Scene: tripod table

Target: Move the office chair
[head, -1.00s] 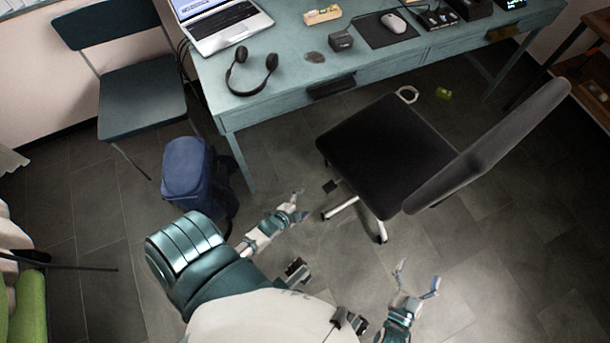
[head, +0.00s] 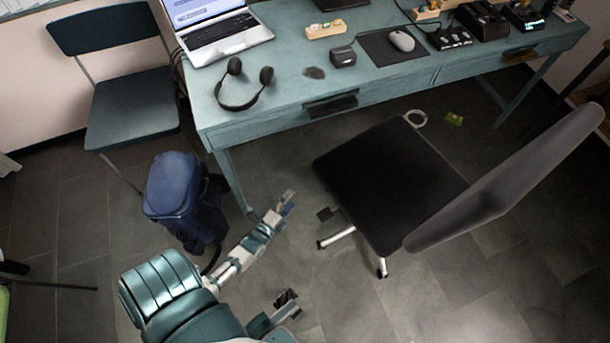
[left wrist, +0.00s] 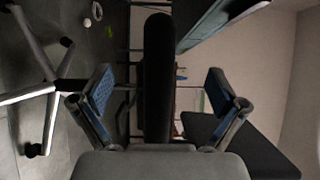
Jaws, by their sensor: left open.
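The office chair has a black seat (head: 385,180), a tall dark backrest (head: 515,185) on its right and pale legs (head: 338,238) with dark casters. It stands on the floor in front of the desk. My left gripper (head: 287,203) is open and empty, left of the seat's near-left edge, with a gap between them. In the left wrist view the two blue-padded fingers (left wrist: 158,95) are spread, and the seat (left wrist: 158,60) appears edge-on between them, beyond the fingertips. The chair's base (left wrist: 45,88) shows at the left there.
The teal desk (head: 290,115) carries a laptop (head: 215,30), headphones (head: 245,85) and a mouse (head: 402,40). A blue backpack (head: 175,190) stands beside the desk's left leg, close to my left arm. A teal chair (head: 130,105) is at left. Floor is clear at lower right.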

